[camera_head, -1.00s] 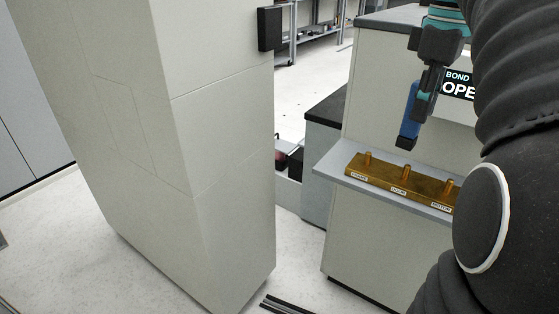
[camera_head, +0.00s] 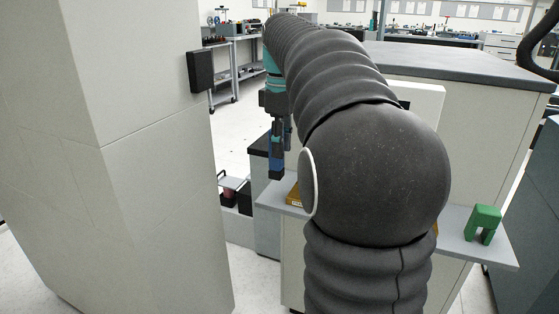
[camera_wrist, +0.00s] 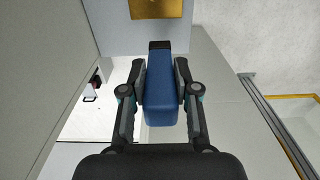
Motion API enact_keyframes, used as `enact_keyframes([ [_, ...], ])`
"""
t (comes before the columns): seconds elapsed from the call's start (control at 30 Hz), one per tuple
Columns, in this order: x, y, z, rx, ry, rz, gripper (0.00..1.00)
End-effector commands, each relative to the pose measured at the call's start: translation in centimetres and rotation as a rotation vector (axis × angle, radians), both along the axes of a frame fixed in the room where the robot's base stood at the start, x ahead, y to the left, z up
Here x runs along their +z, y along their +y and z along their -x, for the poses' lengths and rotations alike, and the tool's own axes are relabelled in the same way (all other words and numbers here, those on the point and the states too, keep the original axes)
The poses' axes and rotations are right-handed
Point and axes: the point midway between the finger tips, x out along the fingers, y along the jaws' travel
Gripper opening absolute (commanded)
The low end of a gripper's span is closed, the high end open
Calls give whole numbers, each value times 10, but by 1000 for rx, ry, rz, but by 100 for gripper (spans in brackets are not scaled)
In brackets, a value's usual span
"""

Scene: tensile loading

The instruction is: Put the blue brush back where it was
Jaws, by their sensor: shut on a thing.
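My gripper (camera_head: 279,135) is shut on the blue brush (camera_head: 275,165), which hangs down with a dark end at the bottom. In the wrist view the brush (camera_wrist: 161,92) sits between the two finger pads of my gripper (camera_wrist: 162,88). The brass holder (camera_head: 293,194) stands on the grey shelf (camera_head: 268,197); my arm hides most of it. Part of the holder (camera_wrist: 158,8) also shows at the top of the wrist view. In the head view the brush is above and slightly left of the holder's visible end. No contact shows.
A green block-like object (camera_head: 484,222) stands on the right part of the shelf. A tall pale cabinet (camera_head: 150,180) stands on the left, with a black box (camera_head: 200,71) on its side. A dark-topped counter (camera_head: 460,65) is behind my arm.

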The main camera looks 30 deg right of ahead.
Motion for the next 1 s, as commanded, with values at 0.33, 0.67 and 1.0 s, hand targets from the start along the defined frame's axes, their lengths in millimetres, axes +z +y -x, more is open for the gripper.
enact_keyframes([
  [0.33, -30, 1, -3, -1, 2, -1, 0],
  [0.67, -42, 1, -4, 0, -1, 1, 0],
  [1.0, -45, 1, -3, 0, 0, 0, 55],
])
